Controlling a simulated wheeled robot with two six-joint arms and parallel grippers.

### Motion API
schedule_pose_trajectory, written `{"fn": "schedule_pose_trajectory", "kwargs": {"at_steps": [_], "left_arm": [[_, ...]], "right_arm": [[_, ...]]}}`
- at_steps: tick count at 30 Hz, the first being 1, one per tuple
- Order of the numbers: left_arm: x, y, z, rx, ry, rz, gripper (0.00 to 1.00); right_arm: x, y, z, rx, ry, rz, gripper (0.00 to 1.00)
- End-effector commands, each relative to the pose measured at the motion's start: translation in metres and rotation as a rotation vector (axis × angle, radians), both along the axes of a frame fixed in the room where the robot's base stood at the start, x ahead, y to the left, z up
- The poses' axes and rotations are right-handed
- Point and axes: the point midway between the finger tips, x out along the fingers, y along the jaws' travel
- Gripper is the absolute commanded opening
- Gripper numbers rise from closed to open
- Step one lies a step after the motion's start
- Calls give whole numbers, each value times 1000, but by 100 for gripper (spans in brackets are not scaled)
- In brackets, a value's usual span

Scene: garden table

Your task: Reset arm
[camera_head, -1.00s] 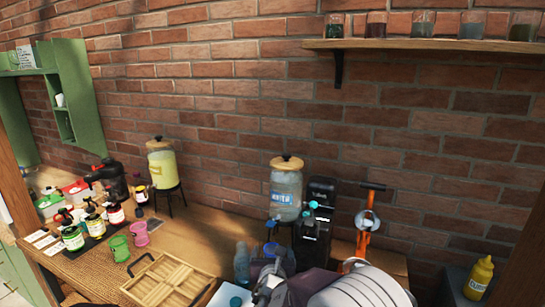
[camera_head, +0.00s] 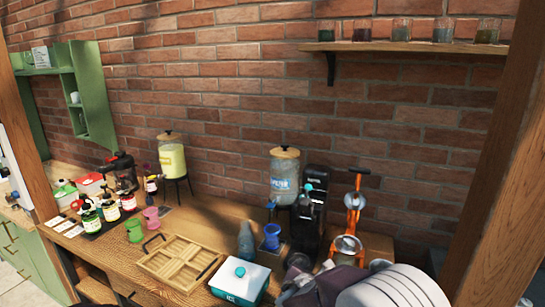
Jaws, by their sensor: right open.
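My right gripper (camera_head: 291,287) shows at the bottom edge, right of centre, in front of the black machine (camera_head: 311,220). It is open, and nothing shows between its fingers. My white, rounded right arm fills the bottom right and hides part of the counter. A white box with a teal knob (camera_head: 240,281) stands just left of the gripper. My left gripper is not in view.
A wooden divided tray (camera_head: 178,262), a blue cup (camera_head: 271,237) and a grey-blue bottle (camera_head: 246,241) stand on the counter. An orange press (camera_head: 354,205) and a water dispenser (camera_head: 285,178) stand behind. Green and pink cups (camera_head: 150,217) are at left.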

Motion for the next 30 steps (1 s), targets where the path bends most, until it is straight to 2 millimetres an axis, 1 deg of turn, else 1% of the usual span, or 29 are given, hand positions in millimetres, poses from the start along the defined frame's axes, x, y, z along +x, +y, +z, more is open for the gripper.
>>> {"fn": "schedule_pose_trajectory", "kwargs": {"at_steps": [1, 2, 3, 5, 7, 8, 9, 10, 11, 12, 15, 18, 21, 22, 24, 27, 30], "left_arm": [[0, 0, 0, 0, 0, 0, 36], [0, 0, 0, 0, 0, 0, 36], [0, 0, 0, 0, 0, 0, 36], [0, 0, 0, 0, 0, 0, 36], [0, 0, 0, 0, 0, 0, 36], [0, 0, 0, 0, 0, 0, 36], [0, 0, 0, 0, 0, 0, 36], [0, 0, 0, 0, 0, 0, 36], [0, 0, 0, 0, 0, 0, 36], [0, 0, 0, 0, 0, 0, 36], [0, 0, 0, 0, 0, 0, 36], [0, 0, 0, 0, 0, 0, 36], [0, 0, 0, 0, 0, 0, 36], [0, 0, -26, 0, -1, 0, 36], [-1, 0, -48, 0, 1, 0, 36], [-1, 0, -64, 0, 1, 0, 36], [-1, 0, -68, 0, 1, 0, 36]], "right_arm": [[-11, -17, -6, 59, 22, -85, 79], [-19, -27, -10, 101, 38, -142, 79], [-31, -40, -17, 164, 58, -226, 79], [-52, -58, -27, 266, 86, -366, 79], [-82, -77, -40, 409, 114, -559, 79], [-97, -84, -46, 479, 123, -653, 79], [-118, -91, -53, 583, 132, -793, 79], [-134, -94, -59, 667, 134, -905, 79], [-150, -96, -64, 753, 132, -1020, 79], [-168, -96, -69, 867, 122, -1170, 79], [-202, -89, -76, 1128, 73, -1511, 79], [-221, -80, -78, 1355, -6, -1808, 79], [-231, -73, -76, 1553, -105, -2062, 79], [-236, -70, -105, 1527, -89, -2073, 79], [-244, -67, -129, 1483, -66, -2101, 79], [-253, -64, -148, 1444, -47, -2135, 79], [-258, -62, -154, 1421, -37, -2155, 79]]}}
